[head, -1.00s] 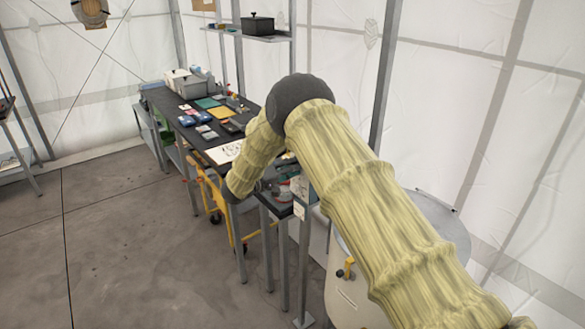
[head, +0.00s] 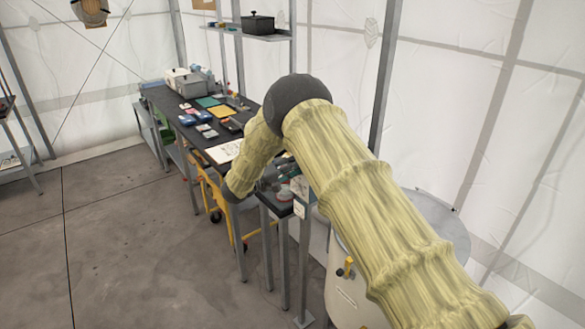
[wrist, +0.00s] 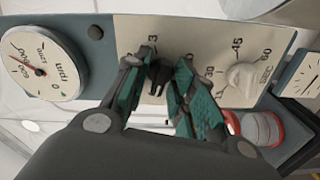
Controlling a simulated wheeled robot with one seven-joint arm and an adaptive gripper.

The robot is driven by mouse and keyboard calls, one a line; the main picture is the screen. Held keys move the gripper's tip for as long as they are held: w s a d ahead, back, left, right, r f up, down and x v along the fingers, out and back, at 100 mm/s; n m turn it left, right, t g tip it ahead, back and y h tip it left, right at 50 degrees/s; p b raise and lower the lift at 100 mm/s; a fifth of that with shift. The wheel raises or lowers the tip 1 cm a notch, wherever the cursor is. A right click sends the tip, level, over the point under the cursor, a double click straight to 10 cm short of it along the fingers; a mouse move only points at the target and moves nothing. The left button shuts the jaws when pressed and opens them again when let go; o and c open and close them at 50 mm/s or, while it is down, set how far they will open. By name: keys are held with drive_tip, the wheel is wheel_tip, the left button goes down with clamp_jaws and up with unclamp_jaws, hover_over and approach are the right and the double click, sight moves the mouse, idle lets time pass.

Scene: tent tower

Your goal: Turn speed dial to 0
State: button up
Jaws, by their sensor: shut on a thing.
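In the wrist view a pale panel on a grey machine carries a small black knob (wrist: 158,77), apparently the speed dial, with a "3" printed beside it. My gripper (wrist: 162,72) is at this knob, its teal-padded fingers on both sides of it and shut on it. The fingers cover most of the dial's scale, so its setting cannot be read. In the head view my arm hides the gripper and the dial.
Right of the dial is a white knob (wrist: 243,77) with a scale marked 30, 45 and 60. A round gauge (wrist: 42,62) sits at left. Red-rimmed round things (wrist: 262,128) lie below. A cluttered dark table (head: 160,98) stands behind; the floor (head: 110,240) at left is clear.

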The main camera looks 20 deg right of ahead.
drive_tip(key=o, duration=0.7)
drive_tip(key=shift+a, duration=0.1)
drive_tip(key=v, duration=1.2)
